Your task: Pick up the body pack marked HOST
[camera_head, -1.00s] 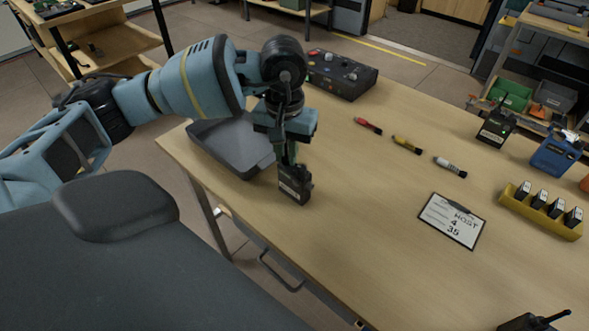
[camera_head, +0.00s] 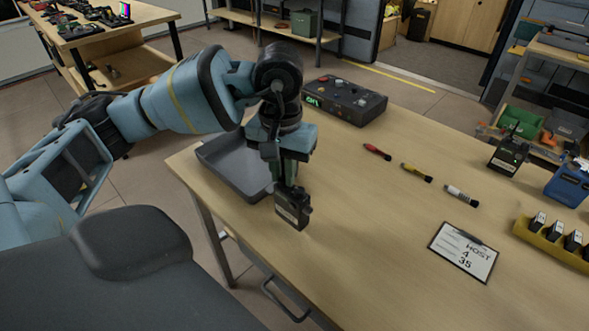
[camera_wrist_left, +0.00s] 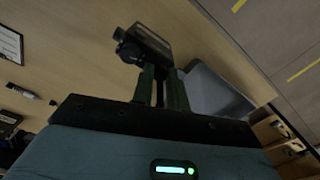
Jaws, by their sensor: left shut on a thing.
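My left gripper (camera_head: 289,187) is shut on a small black body pack (camera_head: 292,211) with a pale label, near the table's left front edge. The label is too small to read. In the left wrist view the body pack (camera_wrist_left: 152,42) sits tilted at the tips of the green fingers (camera_wrist_left: 160,84). I cannot tell for sure how far it is above the table. A clipboard card (camera_head: 464,252) reading HOST, 4 and 35 lies to the right. My right gripper is not in view.
An open grey tray (camera_head: 222,165) lies just behind and left of the gripper. A black console (camera_head: 345,100) stands behind. Three markers (camera_head: 416,172) lie mid-table. A black radio (camera_head: 508,155), a blue box (camera_head: 570,184) and a yellow battery rack (camera_head: 545,238) stand at right.

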